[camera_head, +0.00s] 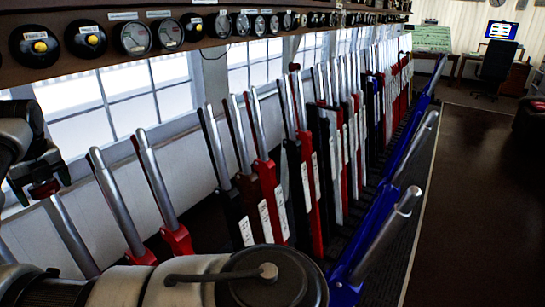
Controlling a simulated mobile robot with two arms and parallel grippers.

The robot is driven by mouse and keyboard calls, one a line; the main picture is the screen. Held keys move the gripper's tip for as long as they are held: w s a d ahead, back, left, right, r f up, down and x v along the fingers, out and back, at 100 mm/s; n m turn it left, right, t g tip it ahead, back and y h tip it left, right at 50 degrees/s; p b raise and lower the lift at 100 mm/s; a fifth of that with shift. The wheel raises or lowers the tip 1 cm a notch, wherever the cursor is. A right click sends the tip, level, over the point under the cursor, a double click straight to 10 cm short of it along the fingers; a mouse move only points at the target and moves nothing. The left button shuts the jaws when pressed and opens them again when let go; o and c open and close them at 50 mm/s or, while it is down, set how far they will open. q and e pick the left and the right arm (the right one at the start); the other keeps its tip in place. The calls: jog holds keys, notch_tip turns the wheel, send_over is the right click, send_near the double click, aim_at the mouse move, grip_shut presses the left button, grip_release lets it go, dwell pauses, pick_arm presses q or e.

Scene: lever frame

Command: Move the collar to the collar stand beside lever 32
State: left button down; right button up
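A similar dark red piece (294,67) shows near the top of a lever farther along the row. The lever number plates (264,220) are too small to read, so I cannot pick out lever 32 or its collar stand. My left gripper is not in view.
A long row of red, black and blue levers (265,185) runs back to the right. Blue levers (375,240) lean out toward the aisle. A shelf of dials (135,38) overhangs the frame. Open dark floor (475,200) lies right. My arm fills the bottom foreground.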

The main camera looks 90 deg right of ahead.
jog(key=c, duration=0.7)
jog(key=shift+w+d+r+p, duration=0.15)
jog(key=shift+w+r+p, duration=0.1)
jog(key=shift+r+p, duration=0.9)
jog(key=shift+w+d+r+p, duration=0.15)
jog(key=shift+r+p, duration=0.45)
jog(key=shift+r, duration=1.05)
jog(key=shift+w+d+r+p, duration=0.1)
jog(key=shift+w+r+p, duration=0.2)
jog(key=shift+r+p, duration=0.85)
jog(key=shift+r+b, duration=0.2)
jog(key=shift+b, duration=0.1)
jog(key=f+b, duration=0.1)
jog(key=f, duration=0.1)
jog(key=f+b, duration=0.2)
jog(key=f, duration=0.1)
jog(key=s+f+b, duration=0.1)
jog(key=f, duration=0.1)
jog(key=shift+a+f+b, duration=0.15)
jog(key=shift+a+b, duration=0.2)
jog(key=shift+a, duration=0.05)
jog(key=shift+s+f, duration=0.15)
jog(key=shift+f, duration=0.2)
